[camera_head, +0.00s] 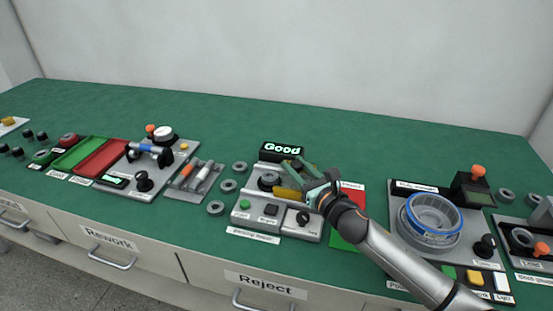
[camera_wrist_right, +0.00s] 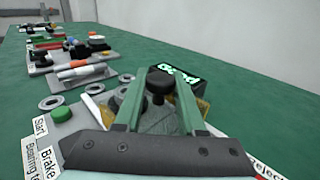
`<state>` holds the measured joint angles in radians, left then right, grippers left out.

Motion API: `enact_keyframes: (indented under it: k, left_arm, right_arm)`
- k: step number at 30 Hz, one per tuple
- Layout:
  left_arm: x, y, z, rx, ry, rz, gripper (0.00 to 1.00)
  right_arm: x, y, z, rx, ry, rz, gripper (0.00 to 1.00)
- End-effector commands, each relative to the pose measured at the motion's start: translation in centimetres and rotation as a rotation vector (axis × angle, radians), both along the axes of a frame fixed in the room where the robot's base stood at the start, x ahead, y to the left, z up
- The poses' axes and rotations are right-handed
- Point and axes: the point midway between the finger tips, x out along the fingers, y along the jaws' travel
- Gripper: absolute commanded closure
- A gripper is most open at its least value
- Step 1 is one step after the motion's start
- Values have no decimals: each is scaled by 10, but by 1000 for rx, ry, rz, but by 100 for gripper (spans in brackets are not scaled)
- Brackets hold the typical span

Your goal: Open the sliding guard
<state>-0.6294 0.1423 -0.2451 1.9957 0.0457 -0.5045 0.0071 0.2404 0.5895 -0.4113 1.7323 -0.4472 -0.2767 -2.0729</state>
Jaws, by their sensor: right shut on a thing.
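In the wrist view a yellowish, partly see-through piece (camera_wrist_right: 203,106) lies under the fingers. My right gripper (camera_wrist_right: 160,80) has its green fingers on either side of a black knob (camera_wrist_right: 158,92) and is shut on it. The knob appears to be the guard's handle; how it joins the guard is hidden. My left gripper is not in view.
A black display reading "Good" (camera_head: 282,150) stands just behind the station. Loose grey rings (camera_head: 228,185) lie to its left. A red and green board (camera_head: 346,232) lies under my right arm. A fixture with a blue ring (camera_head: 433,212) stands at right. The back of the bench is clear.

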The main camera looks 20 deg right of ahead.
Motion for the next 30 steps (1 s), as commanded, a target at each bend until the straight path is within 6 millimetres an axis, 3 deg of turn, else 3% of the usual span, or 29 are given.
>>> enact_keyframes:
  k: [4,13,14,15,21,30]
  left_arm:
    - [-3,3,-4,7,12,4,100]
    - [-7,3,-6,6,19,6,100]
    - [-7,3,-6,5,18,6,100]
    - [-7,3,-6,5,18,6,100]
    - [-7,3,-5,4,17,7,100]
    - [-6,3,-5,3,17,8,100]
  right_arm:
    - [-10,-14,-1,-3,4,-1,100]
    - [-10,-15,0,-1,1,0,100]
    - [-10,-15,0,-1,1,0,59]
    - [-10,-15,0,-1,1,0,54]
    - [-10,-15,0,-1,1,0,32]
    - [-11,-15,0,0,1,1,31]
